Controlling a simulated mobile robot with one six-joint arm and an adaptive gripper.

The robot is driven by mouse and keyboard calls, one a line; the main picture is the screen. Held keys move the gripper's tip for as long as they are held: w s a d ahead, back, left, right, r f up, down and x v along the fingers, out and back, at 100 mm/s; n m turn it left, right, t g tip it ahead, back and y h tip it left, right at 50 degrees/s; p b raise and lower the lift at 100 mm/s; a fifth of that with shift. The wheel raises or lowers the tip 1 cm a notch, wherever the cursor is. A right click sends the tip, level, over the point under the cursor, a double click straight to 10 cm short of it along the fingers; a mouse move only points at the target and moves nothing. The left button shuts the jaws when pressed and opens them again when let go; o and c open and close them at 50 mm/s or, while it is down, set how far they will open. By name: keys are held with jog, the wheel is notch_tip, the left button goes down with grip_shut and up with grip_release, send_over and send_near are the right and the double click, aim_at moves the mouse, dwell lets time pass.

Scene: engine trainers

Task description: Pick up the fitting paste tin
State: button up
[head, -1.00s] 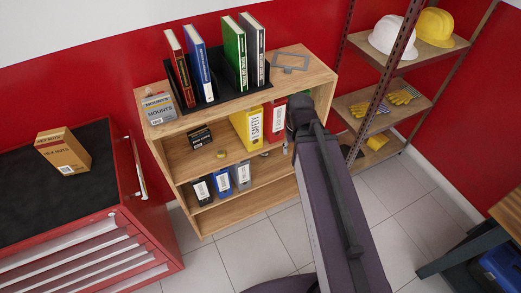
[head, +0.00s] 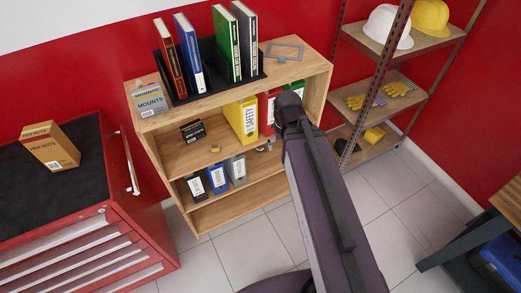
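A small round yellow tin (head: 215,148) sits on the upper inner shelf of the wooden bookcase, in front of a dark box. It may be the fitting paste tin, but its label is too small to read. My arm reaches up from the bottom of the head view towards the bookcase's right side. My gripper cannot be made out; it is hidden behind the arm or out of view. Small grey items (head: 261,148) lie on the same shelf, near the arm, too small to identify.
The wooden bookcase (head: 312,82) holds a dark box (head: 192,131), a yellow binder (head: 242,119) and several small binders below. Tall books and a mounts box (head: 149,99) stand on top. A red tool cabinet (head: 150,205) is left, a metal rack right. Tiled floor in front is clear.

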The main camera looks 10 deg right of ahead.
jog(key=w+f+t+b, duration=0.1)
jog(key=w+f+b, duration=0.2)
jog(key=f+b, duration=2.15)
jog(key=w+f+t+b, duration=0.1)
jog(key=w+f+b, duration=0.1)
jog(key=f+b, duration=2.25)
jog(key=w+m+t+h+b, duration=0.1)
jog(key=w+t+b, duration=0.1)
jog(key=w, duration=0.5)
jog(key=w+f+m+t+h+b, duration=0.1)
jog(key=w+t+b, duration=0.1)
jog(key=w, duration=0.5)
jog(key=w+a+m+t+h+b, duration=0.1)
jog(key=w+t, duration=0.1)
jog(key=w, duration=0.5)
jog(key=shift+w+f+t+h+b, duration=0.15)
jog(key=shift+w+t+h+b, duration=0.15)
jog(key=shift+t+b, duration=0.1)
jog(key=w+a+r+t, duration=0.3)
jog(key=w, duration=0.3)
jog(key=shift+w+r, duration=0.25)
jog(key=shift+r, duration=0.15)
jog(key=shift+w, duration=0.1)
